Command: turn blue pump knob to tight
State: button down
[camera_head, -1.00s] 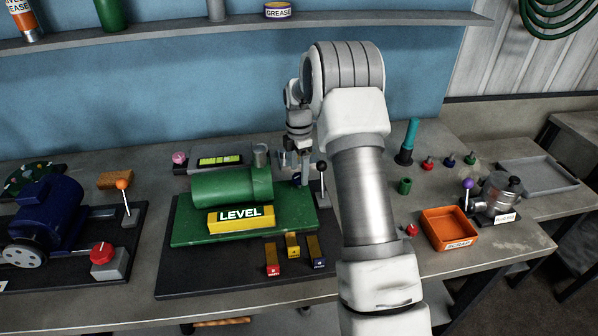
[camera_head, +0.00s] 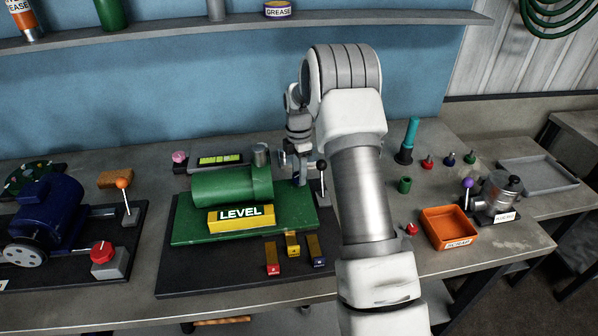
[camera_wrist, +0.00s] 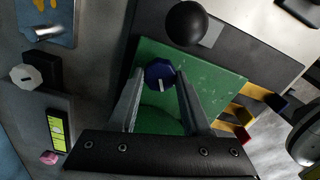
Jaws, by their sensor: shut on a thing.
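The blue pump knob (camera_wrist: 158,70) shows in the wrist view, with a short white mark pointing toward the picture's bottom. My gripper (camera_wrist: 160,77) is shut on it, one finger on each side. In the head view my gripper (camera_head: 299,174) reaches down at the right end of the green pump (camera_head: 225,187), and the knob is mostly hidden there. The pump stands on a green plate (camera_head: 190,237) with a yellow LEVEL block (camera_head: 240,219) in front.
A black ball-topped lever (camera_head: 321,166) stands close to the right of my gripper; its ball (camera_wrist: 186,23) is large in the wrist view. Three small coloured-ended yellow blocks (camera_head: 292,245) lie in front. An orange bin (camera_head: 449,228) stands farther right.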

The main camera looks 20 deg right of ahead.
jog(key=shift+m, duration=0.3)
jog(key=m+b, duration=0.2)
jog(key=m, duration=0.3)
jog(key=m+b, duration=0.1)
jog(key=m, duration=0.5)
jog(key=shift+m, duration=0.3)
jog(key=m, duration=0.6)
jog(key=shift+w, duration=0.1)
jog(key=m, duration=0.5)
jog(key=shift+m, duration=0.4)
jog(key=shift+d, duration=0.1)
jog(key=shift+c, duration=1.8)
grip_release()
